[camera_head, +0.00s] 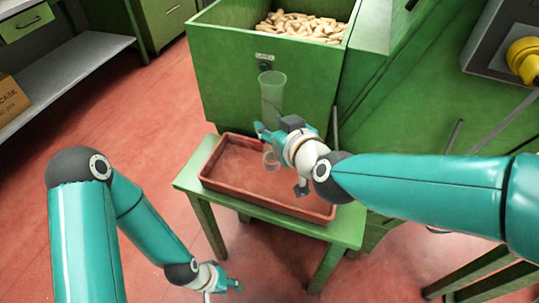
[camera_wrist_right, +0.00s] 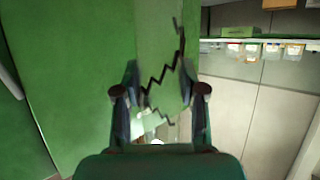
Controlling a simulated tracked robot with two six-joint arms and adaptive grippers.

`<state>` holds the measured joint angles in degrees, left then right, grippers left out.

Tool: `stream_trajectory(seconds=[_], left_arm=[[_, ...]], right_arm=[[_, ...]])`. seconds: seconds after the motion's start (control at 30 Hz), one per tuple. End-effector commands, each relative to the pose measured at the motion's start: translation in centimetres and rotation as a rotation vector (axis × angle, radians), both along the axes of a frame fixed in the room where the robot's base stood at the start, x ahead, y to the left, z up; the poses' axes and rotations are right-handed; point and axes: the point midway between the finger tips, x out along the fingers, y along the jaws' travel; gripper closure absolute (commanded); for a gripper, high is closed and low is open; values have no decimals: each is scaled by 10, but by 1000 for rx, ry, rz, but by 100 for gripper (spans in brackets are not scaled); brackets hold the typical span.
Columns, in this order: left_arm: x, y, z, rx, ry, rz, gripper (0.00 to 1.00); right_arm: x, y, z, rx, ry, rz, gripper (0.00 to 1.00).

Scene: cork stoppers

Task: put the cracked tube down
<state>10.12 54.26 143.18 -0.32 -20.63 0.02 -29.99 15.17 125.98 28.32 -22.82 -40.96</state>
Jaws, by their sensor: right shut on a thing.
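The cracked tube (camera_head: 272,88) is clear and pale green. It stands roughly upright in my right gripper (camera_head: 268,140), its lower end (camera_head: 271,160) showing below the fingers, above the red-brown tray (camera_head: 212,185). In the right wrist view the fingers of my right gripper (camera_wrist_right: 161,100) are on either side of the tube (camera_wrist_right: 160,50), and dark jagged crack lines run along its wall. Whether the tube's foot touches the tray I cannot tell. My left gripper (camera_head: 224,288) is low at the bottom edge, left of the table, its fingers spread and empty.
The tray lies on a small green table (camera_head: 345,232). Behind it stands a green bin (camera_head: 225,75) filled with corks (camera_head: 300,25). Green machinery stands to the right, and a grey shelf (camera_head: 70,70) with a cardboard box (camera_head: 10,98) at the left. Most of the tray's floor is bare.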

Motion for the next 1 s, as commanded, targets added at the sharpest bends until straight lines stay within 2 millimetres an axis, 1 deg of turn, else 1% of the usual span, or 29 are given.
stream_trajectory(seconds=[0.03, 0.17, 0.23, 0.4, 0.47, 0.7, 0.83, 0.87, 0.9, 1.0], left_arm=[[0, 0, -6, 0, -1, 0, 60], [0, 0, -8, 0, -1, 0, 60], [0, 0, -13, 0, -1, 0, 60], [0, 0, -29, 0, -1, 0, 60], [0, 0, -32, 0, -1, 0, 60], [0, 0, -30, 0, -1, 0, 60], [0, 0, -33, 0, -1, 0, 60], [0, 0, -32, 0, -1, 0, 60], [0, 0, -32, 0, -1, 0, 60], [0, 0, -32, 0, -1, 0, 60]], right_arm=[[0, 0, -8, 0, 0, -1, 95], [0, 0, -13, 0, -1, -2, 95], [0, 0, -20, -1, 0, -2, 95], [0, -1, -46, -2, 0, -1, 95], [0, -1, -52, 0, 1, -2, 95], [0, -1, -52, 0, -1, -2, 95], [0, -1, -55, -1, 0, -2, 95], [0, -1, -54, 0, 0, -1, 56], [0, -1, -54, 0, 0, -1, 50], [0, -1, -54, 0, 0, -1, 35]])
